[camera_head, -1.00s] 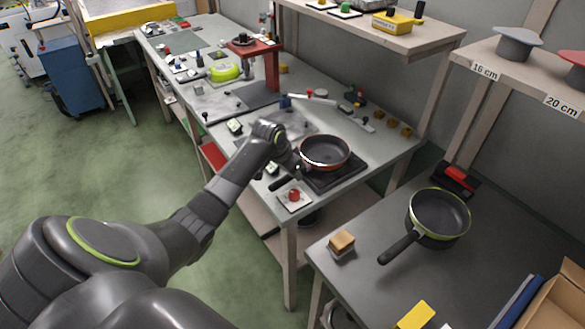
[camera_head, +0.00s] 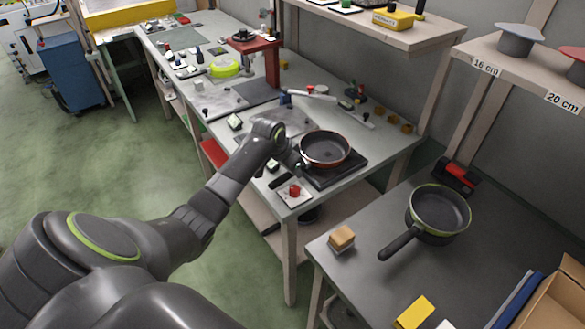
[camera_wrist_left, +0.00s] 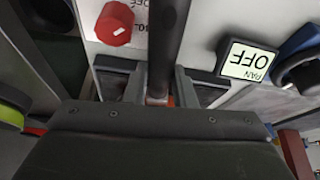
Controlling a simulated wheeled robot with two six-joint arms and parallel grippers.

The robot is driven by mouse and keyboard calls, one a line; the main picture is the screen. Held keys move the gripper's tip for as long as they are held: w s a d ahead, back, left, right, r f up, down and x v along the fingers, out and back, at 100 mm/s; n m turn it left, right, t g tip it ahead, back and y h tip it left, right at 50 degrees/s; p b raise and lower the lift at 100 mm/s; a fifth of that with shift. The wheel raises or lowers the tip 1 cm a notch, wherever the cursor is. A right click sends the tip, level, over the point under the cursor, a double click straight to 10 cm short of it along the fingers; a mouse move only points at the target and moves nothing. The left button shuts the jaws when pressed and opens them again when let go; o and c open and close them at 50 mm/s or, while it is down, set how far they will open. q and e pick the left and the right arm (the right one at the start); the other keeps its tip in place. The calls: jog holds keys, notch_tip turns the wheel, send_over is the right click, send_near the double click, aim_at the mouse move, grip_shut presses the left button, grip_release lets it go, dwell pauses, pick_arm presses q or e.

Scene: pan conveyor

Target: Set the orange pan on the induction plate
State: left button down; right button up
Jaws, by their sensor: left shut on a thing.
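The orange pan (camera_head: 325,149) is dark inside with an orange-red rim. In the head view it appears level over the black induction plate (camera_head: 352,169), whose front and right edges show. I cannot tell whether its base touches the plate. My left gripper (camera_head: 297,166) is at the pan's handle side, left of the pan. In the left wrist view, the dark handle (camera_wrist_left: 166,40) runs between the fingers of the left gripper (camera_wrist_left: 160,92), which is shut on it. The pan's bowl is out of that view. My right gripper is not in view.
A red knob (camera_head: 295,190) on a white plate and a "PAN OFF" display (camera_wrist_left: 248,61) sit near the handle. A green-rimmed pan (camera_head: 440,210) stands on the right table. A shelf (camera_head: 400,38) overhangs the back. Small items lie behind the plate.

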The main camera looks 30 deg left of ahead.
pick_arm(q)
jog(key=shift+s+f, duration=0.3)
jog(key=shift+f, duration=0.35)
jog(key=c, duration=1.6)
grip_release()
jog(key=o, duration=0.5)
jog(key=shift+w, duration=0.25)
jog(key=shift+r, duration=0.1)
jog(key=shift+s+r, duration=0.1)
